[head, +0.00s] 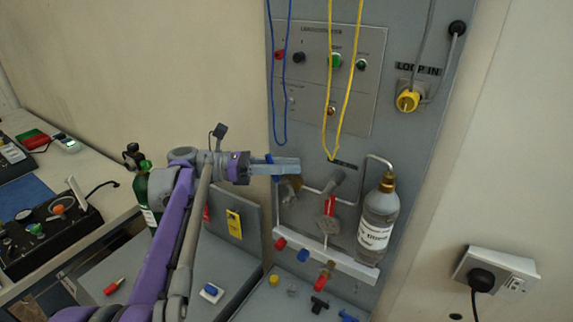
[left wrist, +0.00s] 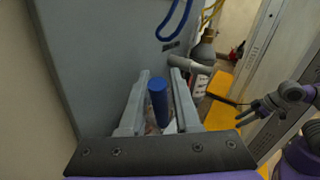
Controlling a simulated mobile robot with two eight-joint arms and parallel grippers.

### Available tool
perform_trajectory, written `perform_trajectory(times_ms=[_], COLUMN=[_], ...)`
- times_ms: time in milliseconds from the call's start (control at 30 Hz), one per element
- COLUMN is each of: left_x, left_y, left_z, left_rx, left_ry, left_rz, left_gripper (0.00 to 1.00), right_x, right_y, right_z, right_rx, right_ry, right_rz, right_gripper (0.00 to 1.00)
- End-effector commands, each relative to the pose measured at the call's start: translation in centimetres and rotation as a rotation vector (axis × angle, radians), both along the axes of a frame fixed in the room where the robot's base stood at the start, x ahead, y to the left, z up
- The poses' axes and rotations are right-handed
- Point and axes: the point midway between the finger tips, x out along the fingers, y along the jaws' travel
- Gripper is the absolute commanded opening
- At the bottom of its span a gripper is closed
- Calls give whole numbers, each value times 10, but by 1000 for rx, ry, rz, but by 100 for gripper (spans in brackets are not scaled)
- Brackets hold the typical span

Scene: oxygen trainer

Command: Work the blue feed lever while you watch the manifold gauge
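The blue feed lever (left wrist: 158,103) stands between the two fingers of my left gripper (left wrist: 160,102) in the left wrist view. The fingers are open, with a gap on each side of the lever. In the head view my left gripper (head: 286,168) is at the grey panel, with a bit of the blue lever (head: 270,166) showing beside it. A grey round-bodied part (head: 337,179) on the pipework may be the manifold gauge; no dial face is readable. My right gripper (left wrist: 250,110) shows small at the right of the left wrist view; its opening is unclear.
A grey bottle (head: 378,222) hangs right of the pipework. Blue (head: 281,75) and yellow (head: 342,80) cords hang down the panel. Several small coloured fittings lie on and below a white rail (head: 340,262). A green cylinder (head: 141,190) stands left, behind my arm.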

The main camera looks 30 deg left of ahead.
Motion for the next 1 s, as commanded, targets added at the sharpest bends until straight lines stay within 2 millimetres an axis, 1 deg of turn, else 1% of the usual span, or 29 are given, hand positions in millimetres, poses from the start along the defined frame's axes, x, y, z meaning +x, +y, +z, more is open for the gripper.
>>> perform_trajectory(times_ms=[200,367,400,1000], left_x=[0,0,0,0], left_y=[0,0,0,0], left_z=[0,0,0,0], left_rx=[0,0,0,0], left_ry=[0,0,0,0], left_rz=[0,0,0,0], left_gripper=[31,2,0,0], right_x=[0,0,0,0], right_y=[0,0,0,0], right_z=[0,0,0,0], right_rx=[0,0,0,0], right_ry=[0,0,0,0], right_rz=[0,0,0,0], right_gripper=[61,61,61,61])
